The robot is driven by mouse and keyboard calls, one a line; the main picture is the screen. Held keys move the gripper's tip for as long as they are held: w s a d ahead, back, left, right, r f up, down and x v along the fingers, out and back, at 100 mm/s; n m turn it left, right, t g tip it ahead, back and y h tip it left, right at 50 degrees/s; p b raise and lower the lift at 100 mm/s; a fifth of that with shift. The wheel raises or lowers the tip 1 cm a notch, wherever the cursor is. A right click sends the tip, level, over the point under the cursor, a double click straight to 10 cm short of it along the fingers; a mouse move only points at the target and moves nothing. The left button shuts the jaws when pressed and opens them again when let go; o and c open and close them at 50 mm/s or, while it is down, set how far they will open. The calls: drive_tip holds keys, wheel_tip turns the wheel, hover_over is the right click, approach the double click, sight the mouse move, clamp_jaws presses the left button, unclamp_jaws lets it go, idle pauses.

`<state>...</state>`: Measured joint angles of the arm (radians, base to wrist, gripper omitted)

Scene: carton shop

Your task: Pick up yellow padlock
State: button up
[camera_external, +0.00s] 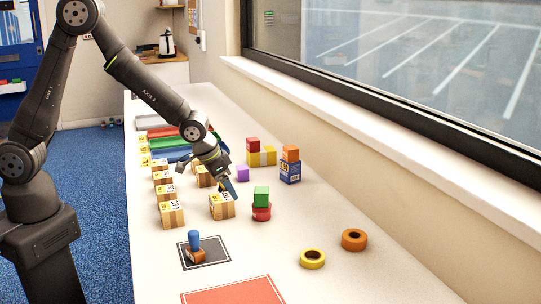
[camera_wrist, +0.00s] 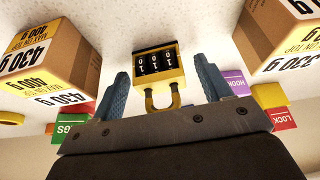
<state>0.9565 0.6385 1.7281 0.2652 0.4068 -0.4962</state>
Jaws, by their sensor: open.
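The yellow padlock (camera_wrist: 157,66) shows in the wrist view, with black number dials and its shackle pointing toward my gripper's palm. My gripper (camera_wrist: 162,76) is open, with one blue finger on each side of the padlock. There is a visible gap between each finger and the padlock. In the external view my gripper (camera_external: 229,186) is low over the table, among the cartons. I cannot make out the padlock in that view; the gripper and a carton may hide it.
A carton (camera_external: 222,206) stands close in front of my gripper. More cartons (camera_external: 171,214) stand to its left. The table (camera_external: 340,205) is clear farther right.

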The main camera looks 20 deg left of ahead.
drive_tip(key=c, duration=1.3)
